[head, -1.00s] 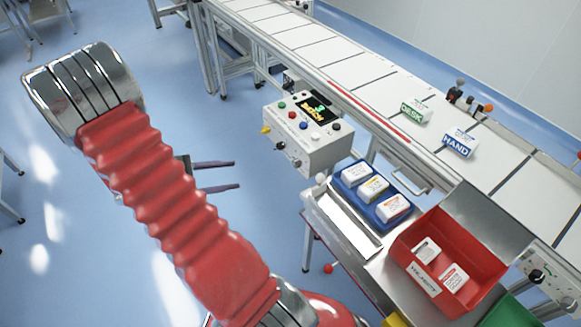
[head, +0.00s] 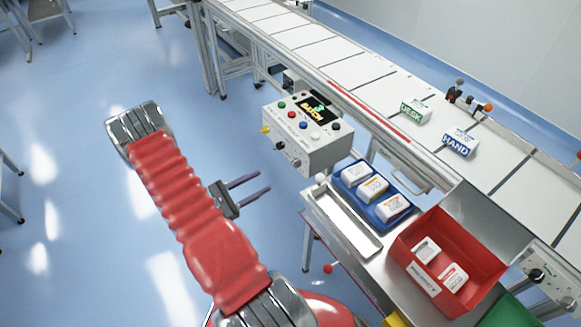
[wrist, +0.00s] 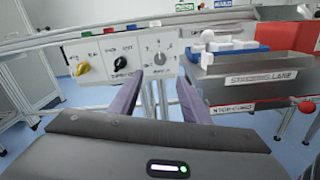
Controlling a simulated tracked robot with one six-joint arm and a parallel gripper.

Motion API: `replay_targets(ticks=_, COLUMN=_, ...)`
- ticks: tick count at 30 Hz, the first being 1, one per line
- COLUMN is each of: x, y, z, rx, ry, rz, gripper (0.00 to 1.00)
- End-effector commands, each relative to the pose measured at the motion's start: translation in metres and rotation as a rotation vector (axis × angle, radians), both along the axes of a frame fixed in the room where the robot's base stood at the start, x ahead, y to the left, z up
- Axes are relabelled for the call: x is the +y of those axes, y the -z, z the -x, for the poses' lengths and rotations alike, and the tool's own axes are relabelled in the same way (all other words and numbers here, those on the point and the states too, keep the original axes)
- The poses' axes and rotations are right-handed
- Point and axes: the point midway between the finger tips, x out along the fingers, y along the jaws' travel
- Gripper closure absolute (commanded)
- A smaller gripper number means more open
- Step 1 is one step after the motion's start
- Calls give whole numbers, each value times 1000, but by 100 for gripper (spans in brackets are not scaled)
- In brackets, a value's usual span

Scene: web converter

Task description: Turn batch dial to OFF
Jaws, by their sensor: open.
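A white control box (head: 304,137) stands beside the conveyor. Its front face carries three knobs: a yellow one (wrist: 83,69), a black one (wrist: 121,61) and a grey dial (wrist: 160,59) with marks around it. The labels are too small to read surely, so I cannot tell which is the batch dial or its setting; the grey one with several marks looks most like it. My gripper (head: 264,181) is open and empty, apart from the box, to its lower left in the head view. In the wrist view my fingertips (wrist: 159,79) sit either side of and just below the grey dial.
A conveyor (head: 370,75) runs behind the box. To the right are a metal tray (head: 338,222), a blue tray (head: 350,188) of small packs and a red bin (head: 480,257). A handle with a red ball (wrist: 307,106) juts out at right. Floor left of the box is clear.

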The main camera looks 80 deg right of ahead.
Motion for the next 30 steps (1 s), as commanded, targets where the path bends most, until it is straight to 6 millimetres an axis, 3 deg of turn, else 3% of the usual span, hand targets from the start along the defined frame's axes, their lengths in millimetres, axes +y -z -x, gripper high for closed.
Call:
replay_targets(ticks=14, x=-9, y=-1, z=9, rx=-1, ry=4, rz=0, gripper=57)
replay_targets(ticks=30, x=-60, y=0, z=54, rx=-3, ry=4, rz=0, gripper=57)
